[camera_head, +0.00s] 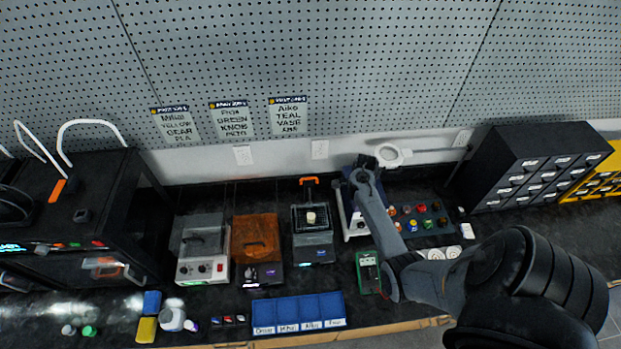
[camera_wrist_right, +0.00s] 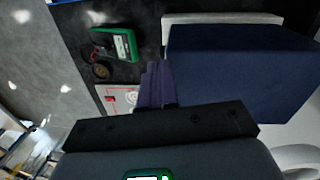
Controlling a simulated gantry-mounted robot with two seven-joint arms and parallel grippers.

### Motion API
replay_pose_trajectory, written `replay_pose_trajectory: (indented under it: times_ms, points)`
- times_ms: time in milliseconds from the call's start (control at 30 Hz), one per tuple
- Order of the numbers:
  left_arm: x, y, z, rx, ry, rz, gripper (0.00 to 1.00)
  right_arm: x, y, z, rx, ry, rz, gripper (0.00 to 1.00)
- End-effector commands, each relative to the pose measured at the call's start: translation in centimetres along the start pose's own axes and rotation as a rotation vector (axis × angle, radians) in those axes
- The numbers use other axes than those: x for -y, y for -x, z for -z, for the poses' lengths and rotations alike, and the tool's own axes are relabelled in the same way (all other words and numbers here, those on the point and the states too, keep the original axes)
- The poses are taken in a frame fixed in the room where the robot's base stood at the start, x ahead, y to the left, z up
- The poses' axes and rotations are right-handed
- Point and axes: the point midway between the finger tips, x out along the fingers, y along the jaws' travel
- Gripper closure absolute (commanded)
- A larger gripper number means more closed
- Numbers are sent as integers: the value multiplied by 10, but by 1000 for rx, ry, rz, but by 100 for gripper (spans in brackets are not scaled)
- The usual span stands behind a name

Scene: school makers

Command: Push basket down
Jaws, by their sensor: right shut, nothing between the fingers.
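The wire basket (camera_head: 300,219) is dark, has an upright orange handle (camera_head: 309,181) at its back, and holds a small cream-coloured piece (camera_head: 311,217). It sits at the top of a dark machine (camera_head: 313,253) with a lit front panel, in the middle of the bench. My right gripper (camera_head: 364,170) is to the right of the basket and its handle, apart from both. Its fingers (camera_wrist_right: 156,86) are together and empty in the right wrist view, where I cannot make out the basket. My left gripper is not in view.
A white-framed device (camera_head: 349,226) stands under my right arm. A green device (camera_head: 367,272) lies in front of it. An orange-lidded box (camera_head: 256,240) stands left of the basket machine. Blue bins (camera_head: 298,305) line the front. A dark blue block (camera_wrist_right: 240,70) fills the wrist view's right side.

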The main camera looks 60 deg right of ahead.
Motion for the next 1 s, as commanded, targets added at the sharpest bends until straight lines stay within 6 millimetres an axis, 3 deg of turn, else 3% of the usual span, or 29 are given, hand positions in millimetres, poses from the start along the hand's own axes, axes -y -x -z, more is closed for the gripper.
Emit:
replay_pose_trajectory:
  times_ms: [300, 500, 700, 1000]
  points:
    - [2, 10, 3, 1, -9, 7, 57, 74, 71, -68, 325, -172, 60, 100]
    - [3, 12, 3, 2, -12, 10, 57, 100, 112, -92, 401, -173, 119, 100]
    - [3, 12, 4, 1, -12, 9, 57, 111, 131, -104, 429, -165, 144, 100]
    - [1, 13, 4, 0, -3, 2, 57, 113, 134, -106, 434, -162, 149, 100]
